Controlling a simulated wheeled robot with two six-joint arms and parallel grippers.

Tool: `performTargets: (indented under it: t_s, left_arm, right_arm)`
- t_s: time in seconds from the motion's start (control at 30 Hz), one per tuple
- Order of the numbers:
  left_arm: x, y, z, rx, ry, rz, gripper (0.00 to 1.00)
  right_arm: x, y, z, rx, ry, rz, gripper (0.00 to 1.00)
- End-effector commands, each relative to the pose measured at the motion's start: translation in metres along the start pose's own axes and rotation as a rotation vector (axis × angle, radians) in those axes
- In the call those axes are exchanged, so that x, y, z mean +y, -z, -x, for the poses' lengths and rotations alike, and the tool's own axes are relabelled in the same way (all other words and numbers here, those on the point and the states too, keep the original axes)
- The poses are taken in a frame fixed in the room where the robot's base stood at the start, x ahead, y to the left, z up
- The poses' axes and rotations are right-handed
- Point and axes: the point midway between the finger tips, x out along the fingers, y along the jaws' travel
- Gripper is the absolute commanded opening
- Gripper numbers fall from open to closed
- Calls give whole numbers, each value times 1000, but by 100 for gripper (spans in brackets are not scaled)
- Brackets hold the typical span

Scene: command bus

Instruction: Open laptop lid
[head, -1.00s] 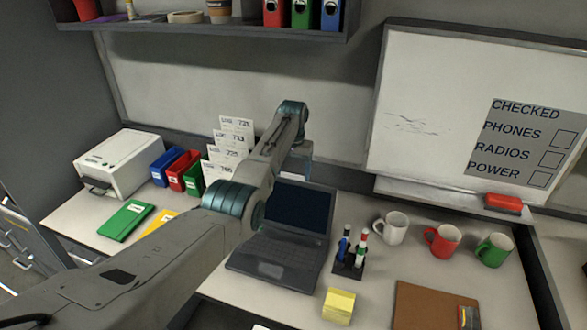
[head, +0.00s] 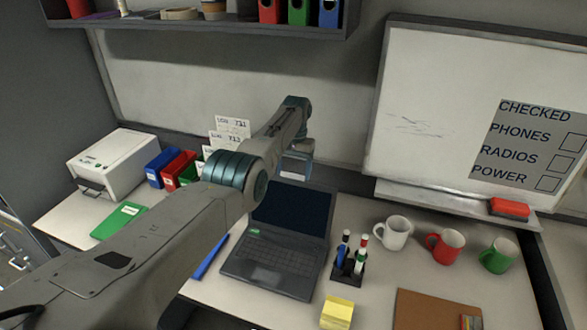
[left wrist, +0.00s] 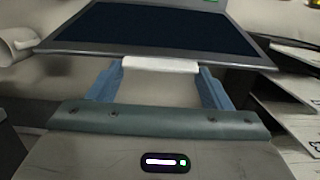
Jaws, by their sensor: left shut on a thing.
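The dark laptop (head: 270,262) stands open on the desk, its keyboard showing. Its lid (head: 292,212) is raised with the dark screen facing me. My left gripper (head: 296,168) is at the lid's top edge, with a small white piece (head: 293,176) between its fingers. In the left wrist view, the left gripper (left wrist: 161,72) has its two blue fingers on either side of this white piece (left wrist: 160,64), which meets the lid edge (left wrist: 85,48). The laptop's left side is partly close to my arm in the head view. My right gripper is not in view.
A pen holder (head: 348,268) stands just right of the laptop, and a blue pen (head: 211,256) lies left of it. White (head: 394,234), red (head: 444,246) and green (head: 498,255) mugs stand farther right. Yellow notes (head: 337,312) lie in front. A shelf (head: 200,28) hangs above.

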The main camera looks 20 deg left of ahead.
Motion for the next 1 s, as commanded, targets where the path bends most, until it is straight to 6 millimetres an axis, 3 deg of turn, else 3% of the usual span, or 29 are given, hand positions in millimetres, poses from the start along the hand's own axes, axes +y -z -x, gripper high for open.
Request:
performTargets:
  t_s: [0.03, 0.07, 0.1, 0.2, 0.77, 0.87, 1.0]
  left_arm:
    - [3, -7, -20, -34, -4, -3, 32]
    - [3, -7, -19, -34, -4, -4, 32]
    - [3, -7, -19, -34, -4, -4, 78]
    - [3, -7, -19, -34, -4, -4, 95]
    - [4, -7, -19, -34, -4, -4, 95]
    - [3, -7, -13, -32, -4, -4, 95]
    - [3, -6, 11, -23, -3, -4, 95]
  right_arm:
    - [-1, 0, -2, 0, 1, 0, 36]
    - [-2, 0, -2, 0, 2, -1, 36]
    - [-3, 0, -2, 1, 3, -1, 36]
    - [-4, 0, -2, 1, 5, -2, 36]
    - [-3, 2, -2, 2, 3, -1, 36]
    - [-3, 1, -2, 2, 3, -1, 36]
    - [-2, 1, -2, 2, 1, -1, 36]
